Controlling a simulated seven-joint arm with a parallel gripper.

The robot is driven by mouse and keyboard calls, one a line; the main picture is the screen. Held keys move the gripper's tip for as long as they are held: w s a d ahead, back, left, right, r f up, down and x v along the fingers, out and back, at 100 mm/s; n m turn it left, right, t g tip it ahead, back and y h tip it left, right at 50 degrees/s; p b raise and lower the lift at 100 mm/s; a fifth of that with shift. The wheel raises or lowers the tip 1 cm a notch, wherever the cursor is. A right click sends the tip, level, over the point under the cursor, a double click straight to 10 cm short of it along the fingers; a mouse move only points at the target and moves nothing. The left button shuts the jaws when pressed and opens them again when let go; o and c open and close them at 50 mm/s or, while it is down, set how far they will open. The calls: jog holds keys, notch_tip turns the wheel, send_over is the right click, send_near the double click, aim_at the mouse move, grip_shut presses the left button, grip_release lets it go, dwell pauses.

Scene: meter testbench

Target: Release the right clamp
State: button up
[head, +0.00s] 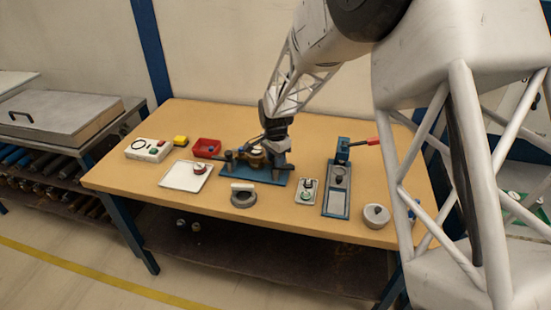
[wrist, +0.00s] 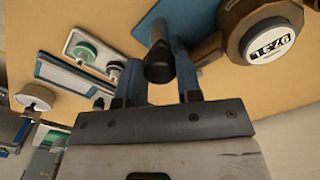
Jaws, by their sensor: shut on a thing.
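The brass meter (head: 257,157) sits on the blue fixture plate (head: 236,172) in the middle of the bench. In the wrist view the meter (wrist: 262,22) is at the upper right, with a white display. My gripper (head: 279,165) is over the right end of the fixture. In the wrist view my gripper (wrist: 160,88) is shut on the right clamp (wrist: 160,68), whose dark rounded end shows between its two blue-grey fingers. In the head view my gripper largely hides this clamp. The left clamp (head: 230,159) is at the plate's left end.
Right of the fixture are a small tray with a green ring (head: 307,192), a blue-framed stand with a red lever (head: 338,185) and a grey knobbed cylinder (head: 376,214). A white tray (head: 180,180), red bin (head: 207,147) and control box (head: 148,149) are left.

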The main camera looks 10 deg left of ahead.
jog(key=shift+m, duration=1)
jog(key=o, duration=0.9)
jog(key=shift+o, duration=0.2)
jog(key=shift+r, duration=0.15)
jog(key=shift+r, duration=3.75)
